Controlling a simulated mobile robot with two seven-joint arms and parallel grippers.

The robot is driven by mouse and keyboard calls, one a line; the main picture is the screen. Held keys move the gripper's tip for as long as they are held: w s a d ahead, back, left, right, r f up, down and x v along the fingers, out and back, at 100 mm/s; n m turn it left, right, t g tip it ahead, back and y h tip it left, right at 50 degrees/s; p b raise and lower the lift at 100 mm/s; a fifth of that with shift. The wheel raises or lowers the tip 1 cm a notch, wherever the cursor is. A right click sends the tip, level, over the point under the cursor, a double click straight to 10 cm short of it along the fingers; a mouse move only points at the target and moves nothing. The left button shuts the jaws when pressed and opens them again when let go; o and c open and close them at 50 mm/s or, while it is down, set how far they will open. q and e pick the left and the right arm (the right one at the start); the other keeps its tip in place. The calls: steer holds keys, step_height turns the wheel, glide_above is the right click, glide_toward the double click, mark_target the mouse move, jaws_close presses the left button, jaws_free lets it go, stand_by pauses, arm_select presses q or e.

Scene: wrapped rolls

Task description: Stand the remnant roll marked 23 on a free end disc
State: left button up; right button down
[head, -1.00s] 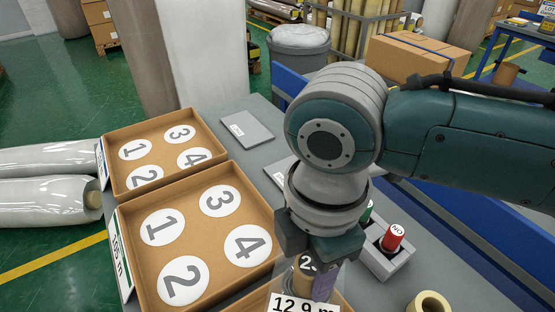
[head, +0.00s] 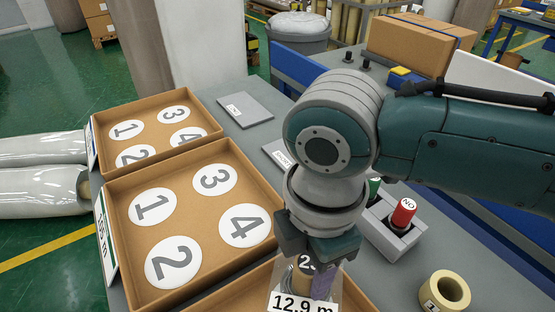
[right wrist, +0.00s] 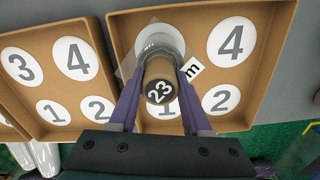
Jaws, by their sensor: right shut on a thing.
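My right gripper (head: 318,262) is shut on the remnant roll marked 23 (head: 307,264), a roll with a dark end face and clear wrap. A "12.9 m" label (head: 303,303) hangs by it. In the right wrist view the roll (right wrist: 159,88) sits between the fingers, end face toward the camera, over a brown tray (right wrist: 190,20). In that tray, end discs 4 (right wrist: 232,41) and 2 (right wrist: 222,99) show bare; disc 1 (right wrist: 167,110) is partly covered, and the roll's far end hides another place. Whether the roll touches the tray cannot be told. My left gripper is out of view.
Two trays with bare numbered discs, the middle one (head: 205,258) and the far one (head: 205,115), stand left of my arm. Right are a grey holder (head: 395,243) with a red piece (head: 403,211) and a loose cream ring (head: 446,290). Grey plates lie behind.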

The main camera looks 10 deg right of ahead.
steer(key=shift+f, duration=0.4)
stand_by(0.6)
steer(key=shift+c, duration=1.4)
jaws_free()
steer(key=shift+r, duration=0.1)
step_height(320, 180, up, 10)
steer(key=shift+f+p, duration=0.1)
steer(key=shift+p, duration=0.45)
